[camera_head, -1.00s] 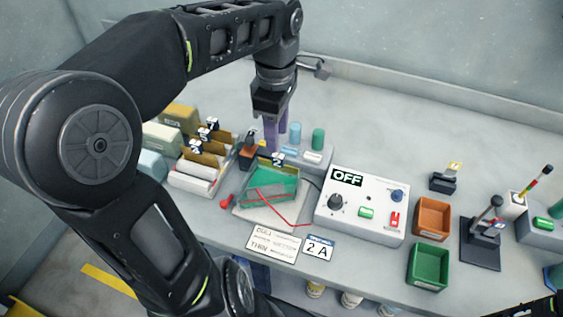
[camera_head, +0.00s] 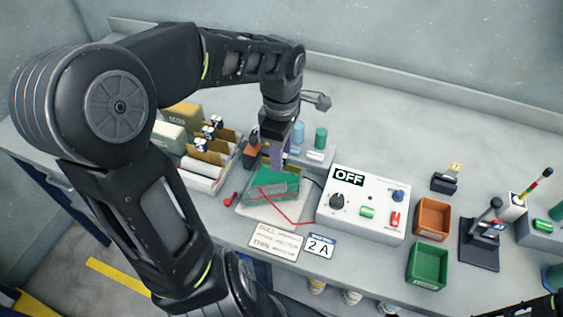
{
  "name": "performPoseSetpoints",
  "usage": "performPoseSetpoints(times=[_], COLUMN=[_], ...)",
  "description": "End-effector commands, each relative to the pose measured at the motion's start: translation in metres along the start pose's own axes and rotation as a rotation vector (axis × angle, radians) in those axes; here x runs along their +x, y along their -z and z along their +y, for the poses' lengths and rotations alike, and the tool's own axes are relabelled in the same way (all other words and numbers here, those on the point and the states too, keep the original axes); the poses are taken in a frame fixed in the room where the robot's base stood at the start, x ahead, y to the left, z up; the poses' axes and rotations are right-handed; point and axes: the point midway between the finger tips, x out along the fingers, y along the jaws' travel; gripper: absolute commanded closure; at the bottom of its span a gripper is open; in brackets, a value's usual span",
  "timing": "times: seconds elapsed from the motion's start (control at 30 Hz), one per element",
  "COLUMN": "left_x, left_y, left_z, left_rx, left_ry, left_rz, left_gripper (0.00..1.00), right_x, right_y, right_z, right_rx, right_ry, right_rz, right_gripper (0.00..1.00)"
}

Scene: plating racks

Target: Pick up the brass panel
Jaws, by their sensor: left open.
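Several brass panels (camera_head: 207,157) with dark number tags stand in a white rack to the left of the green tank (camera_head: 272,190). A small brass-coloured edge (camera_head: 265,161) shows at the back of the tank, beside my fingers; the rest of that piece is hidden. My left gripper (camera_head: 277,162) points down with its purple fingers open, over the back of the green tank. I cannot tell whether the fingers straddle anything. My right gripper is not in view; only a dark bit of the right arm shows at the lower right corner.
A white control box (camera_head: 363,205) with an OFF display stands right of the tank, with a red wire between them. An orange tray (camera_head: 433,218) and a green tray (camera_head: 428,266) lie farther right. Blue and green cylinders (camera_head: 320,138) stand behind.

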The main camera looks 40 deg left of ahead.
Motion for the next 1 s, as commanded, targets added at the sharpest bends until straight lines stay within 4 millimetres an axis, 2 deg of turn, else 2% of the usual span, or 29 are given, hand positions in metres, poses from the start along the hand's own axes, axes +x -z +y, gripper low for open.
performPoseSetpoints(times=[0.13,0.7,1.0], left_x=[0.0097,0.0094,0.0093], left_y=[-0.0003,-0.0002,-0.0002], left_z=[-0.0003,0.0,0.0], left_rx=[0.0,0.0,0.0], left_ry=[0.0,-0.001,-0.001], left_rz=[-0.001,0.0,0.0], left_gripper=[0.59,0.6,0.84], right_x=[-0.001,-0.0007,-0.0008], right_y=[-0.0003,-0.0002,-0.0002], right_z=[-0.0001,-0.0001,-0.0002], right_rx=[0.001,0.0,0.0], right_ry=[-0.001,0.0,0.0], right_rz=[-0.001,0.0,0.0], right_gripper=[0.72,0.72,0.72])
